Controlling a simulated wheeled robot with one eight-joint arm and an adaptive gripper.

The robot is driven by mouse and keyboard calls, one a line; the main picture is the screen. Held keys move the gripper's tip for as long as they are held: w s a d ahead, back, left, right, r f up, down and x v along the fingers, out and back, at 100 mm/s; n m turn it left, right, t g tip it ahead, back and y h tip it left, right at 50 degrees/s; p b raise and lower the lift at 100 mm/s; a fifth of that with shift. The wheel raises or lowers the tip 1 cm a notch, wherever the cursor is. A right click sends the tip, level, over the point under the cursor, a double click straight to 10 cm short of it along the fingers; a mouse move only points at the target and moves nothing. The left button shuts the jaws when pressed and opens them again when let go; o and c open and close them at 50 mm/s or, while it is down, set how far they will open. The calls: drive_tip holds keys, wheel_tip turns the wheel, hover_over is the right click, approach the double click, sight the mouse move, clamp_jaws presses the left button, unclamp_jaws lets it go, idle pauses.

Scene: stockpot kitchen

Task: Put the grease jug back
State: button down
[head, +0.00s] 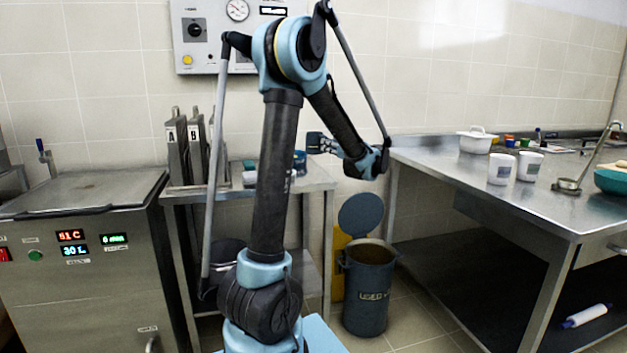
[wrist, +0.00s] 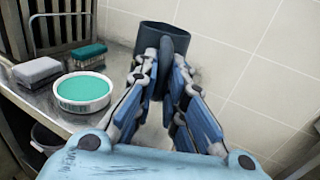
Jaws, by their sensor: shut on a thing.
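The grease jug (wrist: 160,38) is a dark blue-grey vessel with an upright handle, at the top middle of the wrist view. My gripper (wrist: 168,72) is shut on its handle. In the head view my gripper (head: 318,143) is over the right part of the small steel side table (head: 318,178), near the wall. I cannot tell whether the jug's base touches the table.
A white bowl of green liquid (wrist: 84,92), a grey sponge (wrist: 37,72) and a green one (wrist: 83,54) lie left of the jug. An open used-grease bin (head: 368,298) stands between the side table and the long worktable (head: 470,180). A fryer (head: 80,265) stands left.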

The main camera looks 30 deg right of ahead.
drive_tip(key=shift+s+f, duration=0.1)
drive_tip(key=shift+f, duration=4.9)
drive_tip(key=shift+d+f, duration=0.1)
drive_tip(key=c, duration=1.7)
unclamp_jaws()
drive_tip(key=shift+o, duration=0.2)
